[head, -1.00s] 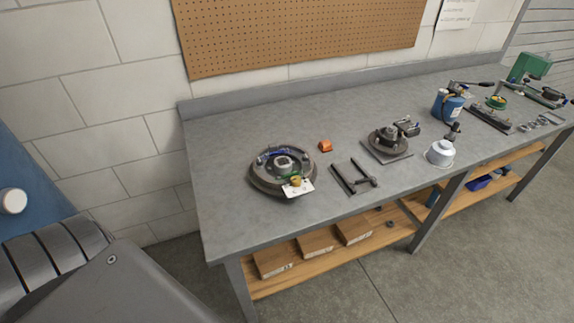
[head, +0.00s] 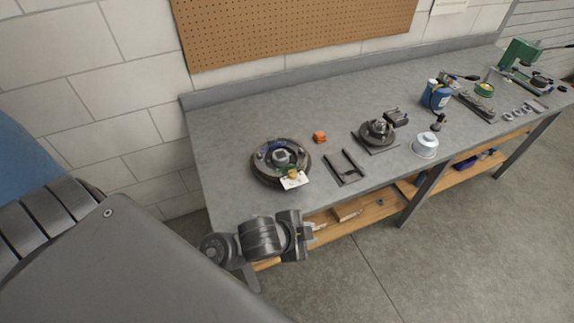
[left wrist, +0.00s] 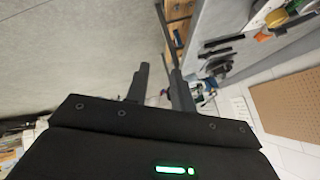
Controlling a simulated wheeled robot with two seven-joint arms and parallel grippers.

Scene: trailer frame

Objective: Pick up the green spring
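A round brake assembly (head: 258,173) lies near the left end of the workbench, with small blue and green parts on it and a white tag (head: 294,181) at its front edge. I cannot make out a green spring clearly; the green bits there are too small to tell. My left gripper (head: 308,234) is in front of the bench's front edge, below and apart from the brake assembly. In the left wrist view the two fingers of my left gripper (left wrist: 158,70) stand apart with nothing seen between them. My right gripper is not in view.
On the workbench (head: 228,125) are an orange block (head: 320,137), a dark forked tool (head: 345,168), a hub on a plate (head: 377,132), a white pot (head: 425,146) and a blue canister (head: 435,96). A wooden shelf (head: 380,207) runs underneath. The bench's back left is clear.

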